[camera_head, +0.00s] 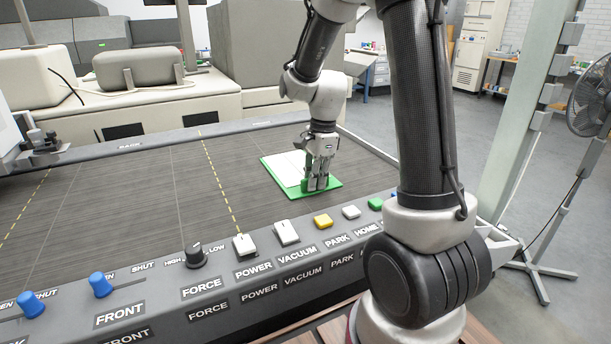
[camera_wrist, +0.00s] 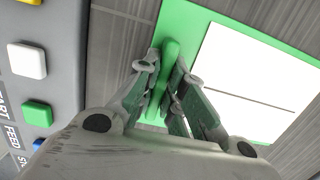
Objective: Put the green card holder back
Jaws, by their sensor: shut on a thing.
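The green card holder (camera_head: 327,190) is a flat green board with a white card (camera_head: 287,165) on it. It lies on or just above the dark ribbed bed (camera_head: 130,187) of the machine; I cannot tell which. My gripper (camera_head: 317,187) points down at the holder's near edge. In the wrist view my gripper (camera_wrist: 167,100) is shut on a raised green grip (camera_wrist: 168,62) of the holder. The white card (camera_wrist: 262,85) shows beside the fingers, with a thin dark line across it. Part of the holder is hidden behind the fingers.
A sloping control panel (camera_head: 225,282) runs along the bed's near side, with blue sliders (camera_head: 101,284), a black knob (camera_head: 195,254), white switches (camera_head: 286,232) and a yellow button (camera_head: 323,221). A beige machine head (camera_head: 138,66) stands behind. The bed left of the holder is clear. A fan (camera_head: 590,100) stands at right.

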